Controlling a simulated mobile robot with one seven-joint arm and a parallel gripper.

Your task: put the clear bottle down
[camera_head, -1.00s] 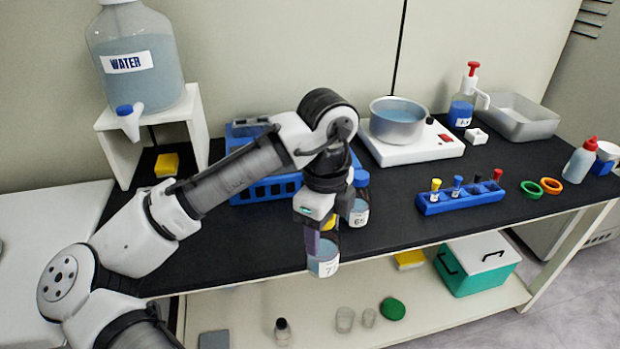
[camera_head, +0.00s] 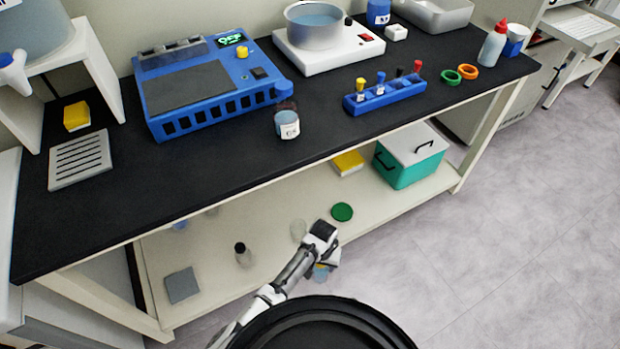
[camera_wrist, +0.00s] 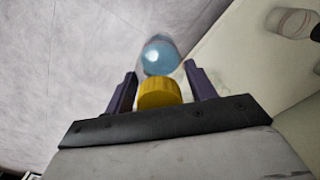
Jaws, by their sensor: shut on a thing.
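The clear bottle, with a yellow cap and blue liquid, is in my gripper. In the wrist view the bottle (camera_wrist: 160,52) points away from the camera, with its yellow cap (camera_wrist: 158,93) between the two fingers of my gripper (camera_wrist: 160,88). In the head view my gripper (camera_head: 325,264) is low, by the front edge of the lower shelf (camera_head: 220,285). The bottle (camera_head: 320,274) shows only as a small blue patch below it. I cannot see it touching any surface. Much of it is hidden by the arm.
On the lower shelf are a black-capped bottle (camera_head: 243,257), a glass beaker (camera_head: 298,231), a green lid (camera_head: 342,211), a grey square (camera_head: 181,285) and a teal cooler (camera_head: 408,158). A labelled bottle (camera_head: 287,125) stands on the black worktop (camera_head: 215,185). Open floor (camera_head: 480,260) lies right.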

